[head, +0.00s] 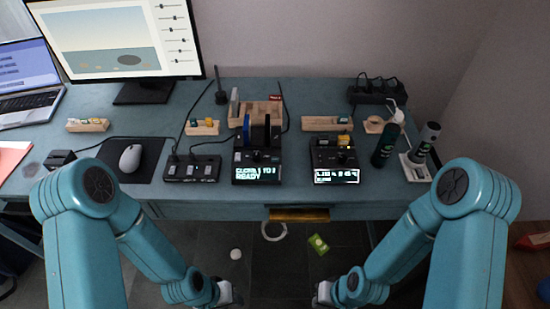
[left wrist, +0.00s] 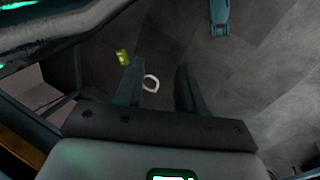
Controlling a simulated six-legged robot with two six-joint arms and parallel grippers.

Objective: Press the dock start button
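The dock (head: 243,172) is a black box on the desk, left of the desk's middle. A blue slab and a dark slab stand upright in its top. Its lit screen (head: 257,173) shows text ending in "READY". A small light spot shows on the dock's face above the screen; I cannot tell if it is the start button. My left gripper (head: 230,293) is low in front of the desk, far from the dock. In the left wrist view its fingers (left wrist: 160,88) are apart with nothing between them. My right gripper (head: 322,293) is also low; its finger opening is unclear.
A second black device (head: 335,176) with a lit screen stands right of the dock, and a black switch box (head: 192,168) stands left. Behind is a wooden rack (head: 262,108). Bottles (head: 385,145) stand at right. A white ring (head: 274,231) and green packet (head: 318,244) lie on the floor.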

